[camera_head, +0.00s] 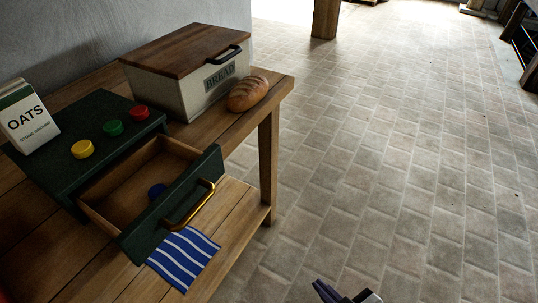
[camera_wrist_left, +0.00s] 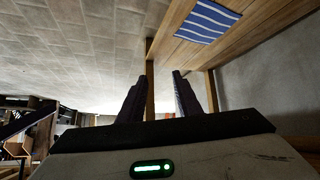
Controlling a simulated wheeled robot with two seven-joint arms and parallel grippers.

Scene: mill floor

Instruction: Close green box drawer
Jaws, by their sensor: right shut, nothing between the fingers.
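The green box (camera_head: 62,145) stands on the wooden table, and its drawer (camera_head: 175,205) is pulled well out toward the table's front. The drawer has a dark green front with a brass handle (camera_head: 190,206), and a small blue round object (camera_head: 157,190) lies inside it. My right gripper (camera_head: 343,290) shows only partly at the bottom edge of the head view. It is shut and empty, over the floor, to the right of and apart from the drawer. My left gripper (camera_wrist_left: 160,88) is open with nothing between its fingers in the left wrist view.
Yellow, green and red round pieces (camera_head: 112,128) sit on the box top. An oats carton (camera_head: 28,118), a bread box (camera_head: 190,75) and a loaf (camera_head: 247,94) stand nearby. A blue striped cloth (camera_head: 184,258) lies below the drawer front. The tiled floor at right is clear.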

